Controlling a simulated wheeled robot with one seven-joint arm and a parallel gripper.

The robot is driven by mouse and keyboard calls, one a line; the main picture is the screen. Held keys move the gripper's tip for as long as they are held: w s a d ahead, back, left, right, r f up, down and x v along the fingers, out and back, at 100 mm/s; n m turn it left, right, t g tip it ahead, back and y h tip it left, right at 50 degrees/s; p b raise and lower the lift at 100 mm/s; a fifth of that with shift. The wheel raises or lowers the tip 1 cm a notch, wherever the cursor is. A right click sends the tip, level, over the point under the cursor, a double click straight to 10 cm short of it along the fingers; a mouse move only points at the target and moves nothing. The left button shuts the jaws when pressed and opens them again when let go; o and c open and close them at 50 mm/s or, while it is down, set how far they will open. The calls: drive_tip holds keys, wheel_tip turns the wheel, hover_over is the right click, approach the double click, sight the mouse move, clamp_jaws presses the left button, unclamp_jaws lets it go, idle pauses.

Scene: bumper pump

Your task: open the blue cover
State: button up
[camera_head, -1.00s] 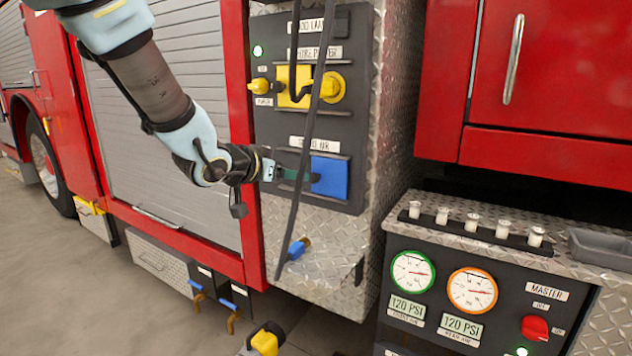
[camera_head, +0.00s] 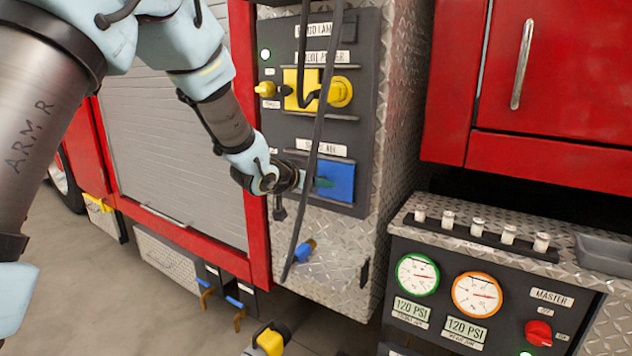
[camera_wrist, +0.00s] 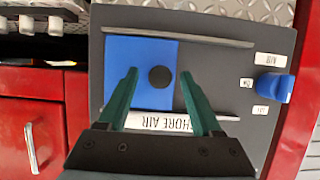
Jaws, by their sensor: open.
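The blue cover (camera_head: 336,182) is a flat square plate under the SHORE AIR label on the dark panel. It looks closed. In the wrist view the blue cover (camera_wrist: 142,58) has a round black spot, and its edges sit between two rails. My gripper (camera_head: 318,182) is in front of the cover's left part. I cannot tell whether the fingertips touch the panel.
A black cable (camera_head: 308,150) hangs in front of the panel near my gripper. The yellow cover (camera_head: 299,88) and yellow plug sit above. A blue knob (camera_wrist: 276,88) shows in the wrist view. The gauge console (camera_head: 470,300) stands at the lower right.

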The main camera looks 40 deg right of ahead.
clamp_jaws()
idle(0.3)
idle(1.0)
